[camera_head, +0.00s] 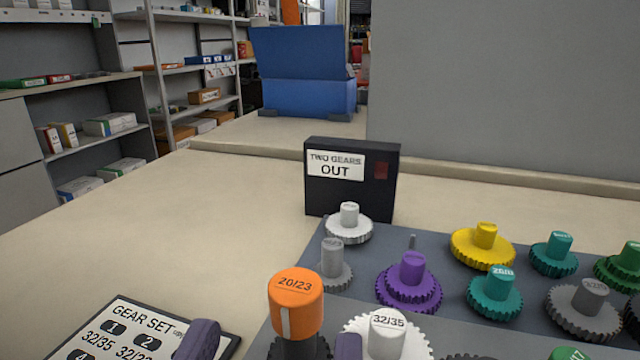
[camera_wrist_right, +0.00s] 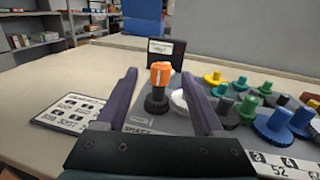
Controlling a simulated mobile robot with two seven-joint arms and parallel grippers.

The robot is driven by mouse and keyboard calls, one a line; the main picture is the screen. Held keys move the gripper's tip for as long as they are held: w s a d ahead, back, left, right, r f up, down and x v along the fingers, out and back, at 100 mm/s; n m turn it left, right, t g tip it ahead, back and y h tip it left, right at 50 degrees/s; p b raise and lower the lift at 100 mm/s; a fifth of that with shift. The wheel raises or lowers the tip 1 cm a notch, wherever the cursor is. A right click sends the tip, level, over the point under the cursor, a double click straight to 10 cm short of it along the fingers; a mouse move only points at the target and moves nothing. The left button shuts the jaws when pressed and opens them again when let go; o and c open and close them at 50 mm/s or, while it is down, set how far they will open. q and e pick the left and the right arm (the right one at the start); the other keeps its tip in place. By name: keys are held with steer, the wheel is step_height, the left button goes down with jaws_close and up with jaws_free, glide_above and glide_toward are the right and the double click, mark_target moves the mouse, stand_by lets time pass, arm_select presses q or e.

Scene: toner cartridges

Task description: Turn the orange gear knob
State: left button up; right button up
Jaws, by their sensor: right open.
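The orange gear knob (camera_head: 296,303) stands upright at the near left corner of the grey gear board. Its top reads 20/23, and a white stripe runs down its side. A dark gear (camera_head: 300,348) sits beneath it. The knob also shows in the right wrist view (camera_wrist_right: 160,75), between my fingers. My right gripper (camera_head: 276,334) is open, with one purple-grey finger to each side of the knob and visible gaps in the wrist view. The fingers appear nearer to me than the knob; contact is not visible. My left gripper is not in view.
A white gear marked 32/35 (camera_head: 387,338) stands close to the right finger. Several other coloured gears fill the board to the right. A GEAR SET card (camera_head: 130,330) lies at left. A black box reading TWO GEARS OUT (camera_head: 350,205) stands behind. The table's left is clear.

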mark_target(299, 268)
steer(key=shift+w+f, duration=0.15)
steer(key=shift+w, duration=0.15)
steer(key=w, duration=0.3)
steer(key=w+d, duration=0.1)
steer(key=w, duration=0.2)
steer(key=w+p, duration=0.1)
steer(key=w, duration=0.2)
steer(key=shift+d, duration=0.15)
steer(key=shift+s, duration=0.1)
steer(key=shift+c, duration=0.3)
jaws_close()
